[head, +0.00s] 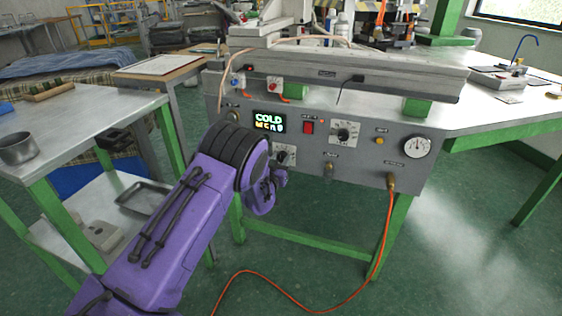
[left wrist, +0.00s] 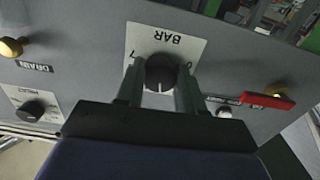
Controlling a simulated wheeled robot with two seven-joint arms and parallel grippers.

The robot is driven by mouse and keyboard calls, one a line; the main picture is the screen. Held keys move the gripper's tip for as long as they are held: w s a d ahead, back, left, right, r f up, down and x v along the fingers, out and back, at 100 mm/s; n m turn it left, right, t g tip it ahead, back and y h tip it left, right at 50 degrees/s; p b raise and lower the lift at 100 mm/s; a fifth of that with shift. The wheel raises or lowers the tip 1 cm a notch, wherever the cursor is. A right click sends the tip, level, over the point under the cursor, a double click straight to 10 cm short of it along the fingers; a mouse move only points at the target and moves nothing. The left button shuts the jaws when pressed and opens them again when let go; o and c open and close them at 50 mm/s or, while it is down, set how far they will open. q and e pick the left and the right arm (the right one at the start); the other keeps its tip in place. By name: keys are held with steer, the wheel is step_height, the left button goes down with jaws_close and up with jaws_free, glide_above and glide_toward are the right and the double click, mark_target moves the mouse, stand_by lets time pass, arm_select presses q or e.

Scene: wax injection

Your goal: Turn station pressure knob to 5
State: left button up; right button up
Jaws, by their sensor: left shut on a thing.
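The pressure knob (left wrist: 160,72) is a round black dial on a white plate marked BAR, upside down in the left wrist view. Its white pointer line faces the bottom of that view, toward my gripper; most scale numbers are hidden. My left gripper (left wrist: 160,92) has one finger on each side of the knob and is shut on it. In the head view the knob (head: 285,154) shows partly beside my purple left wrist, and the fingers are mostly hidden. The station (head: 360,180) is a grey panel on green legs. My right gripper is not in view.
A second knob (head: 344,133), a red switch (head: 308,128) and a round gauge (head: 416,147) are on the panel. A red lever (left wrist: 268,100) is close to my gripper's right in the wrist view. An orange hose (head: 384,235) hangs from the panel. A steel table (head: 85,125) stands left.

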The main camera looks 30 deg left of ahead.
arm_select(q)
steer(key=m+b, duration=0.1)
steer(key=m, duration=0.5)
steer(key=shift+f, duration=0.1)
steer(key=m+b, duration=0.1)
steer(key=m, duration=0.4)
steer(key=shift+m, duration=0.4)
stand_by(0.3)
steer(key=o, duration=1)
steer(key=shift+o, duration=0.2)
steer(key=v, duration=1)
steer(key=shift+s+p, duration=0.35)
